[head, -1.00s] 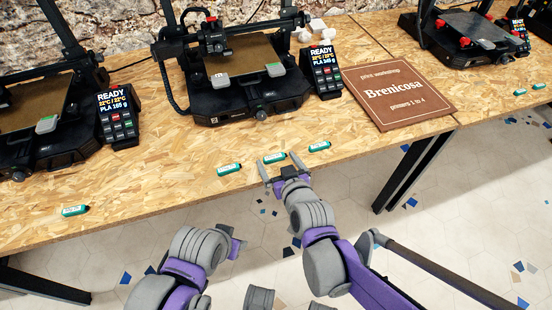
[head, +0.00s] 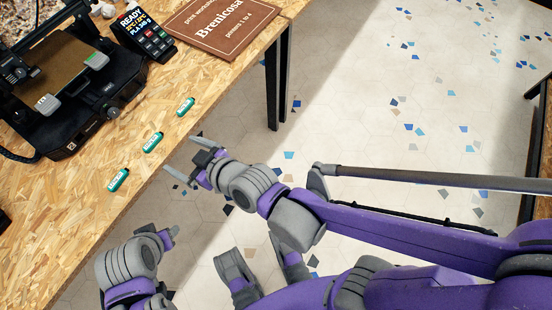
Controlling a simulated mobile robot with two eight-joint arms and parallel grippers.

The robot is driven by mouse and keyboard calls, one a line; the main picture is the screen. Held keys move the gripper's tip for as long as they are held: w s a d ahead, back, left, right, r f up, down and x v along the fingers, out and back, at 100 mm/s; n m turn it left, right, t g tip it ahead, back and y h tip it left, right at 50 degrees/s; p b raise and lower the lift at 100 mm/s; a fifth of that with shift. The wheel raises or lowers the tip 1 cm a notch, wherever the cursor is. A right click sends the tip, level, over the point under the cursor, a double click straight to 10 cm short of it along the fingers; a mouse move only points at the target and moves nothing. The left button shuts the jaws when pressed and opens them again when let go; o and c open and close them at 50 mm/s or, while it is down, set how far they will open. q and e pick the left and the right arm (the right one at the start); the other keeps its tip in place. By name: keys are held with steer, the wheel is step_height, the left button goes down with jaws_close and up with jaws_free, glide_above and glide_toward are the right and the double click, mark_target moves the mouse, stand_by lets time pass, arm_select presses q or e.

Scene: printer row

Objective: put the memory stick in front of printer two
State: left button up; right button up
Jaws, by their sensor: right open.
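Three green memory sticks lie in a slanting row on the chipboard table in front of a black printer (head: 78,82): a near one (head: 118,180), a middle one (head: 153,142) and a far one (head: 186,107).
The printer's control screen (head: 145,35) stands beside it. A brown sign board (head: 220,25) lies farther along the table (head: 240,62). Bare table lies between the sticks and the sign. A dark table leg (head: 277,85) and open tiled floor are to the right.

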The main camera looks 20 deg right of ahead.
steer(key=s+d+f+m+g+h, duration=0.3)
steer(key=s+d, duration=0.3)
steer(key=d, duration=0.6)
steer(key=s+d+f+m+g+h, duration=0.3)
steer(key=s+d, duration=0.4)
steer(key=d, duration=0.4)
steer(key=shift+s+d+f+m+h, duration=0.15)
steer(key=shift+d+f+m+h, duration=0.2)
steer(key=shift+f+h, duration=0.45)
